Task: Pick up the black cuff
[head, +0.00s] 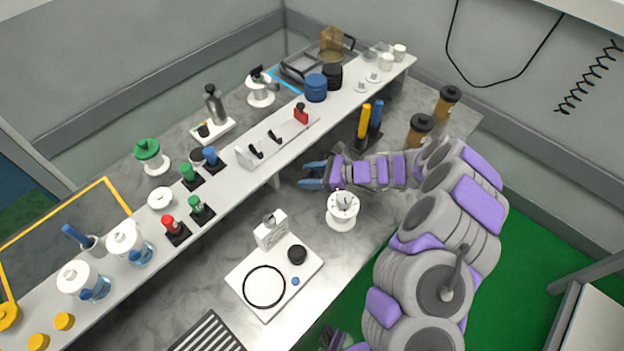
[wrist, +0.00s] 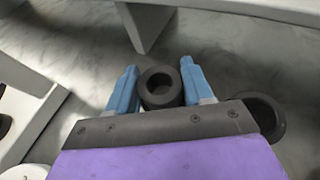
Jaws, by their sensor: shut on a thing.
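The black cuff (wrist: 159,98) is a short dark ring with an open centre, seen in the wrist view between my two blue fingertips. My gripper (wrist: 158,88) is shut on it, with one finger on each side. In the head view my gripper (head: 313,175) is low over the grey bench, beneath the long white shelf. I cannot make out the cuff between the fingers in the head view. Whether it touches the bench or is clear of it, I cannot tell.
A white spool (head: 342,211) stands just below my gripper. A dark stand with yellow and blue handles (head: 369,128) is up and to the right. A white board (head: 262,301) with a black ring lies further left. Another dark round piece (wrist: 266,117) sits beside my gripper.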

